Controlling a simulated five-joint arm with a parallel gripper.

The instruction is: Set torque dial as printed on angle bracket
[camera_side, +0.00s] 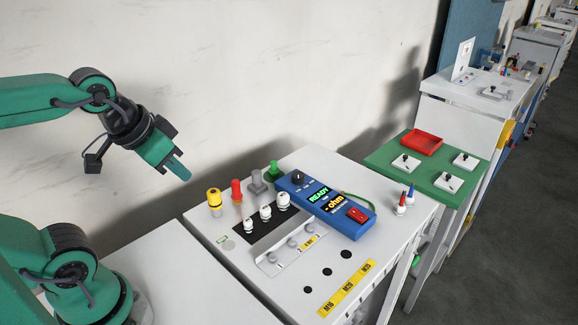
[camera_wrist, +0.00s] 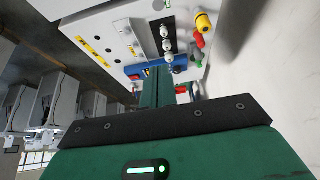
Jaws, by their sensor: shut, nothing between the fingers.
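A pale angle bracket (camera_side: 272,262) lies on the white bench top, with several round fasteners and a small yellow label (camera_side: 309,242) whose print is too small to read. A blue instrument (camera_side: 319,211) stands behind it, with a black knob (camera_side: 298,178), a display reading "READY" and "ohm", and a red switch (camera_side: 357,214). I cannot tell whether that knob is the torque dial. My gripper (camera_side: 183,174) is shut and empty, in the air left of and above the bench. In the wrist view, my gripper (camera_wrist: 158,72) partly hides the blue instrument (camera_wrist: 180,61).
A yellow cylinder (camera_side: 214,201), a red one (camera_side: 237,190), a grey one (camera_side: 257,182) and a green one (camera_side: 275,171) stand along the back. White-topped pieces (camera_side: 265,212) stand on a black strip. A yellow strip (camera_side: 346,287) marks the front. A green table (camera_side: 390,155) stands right.

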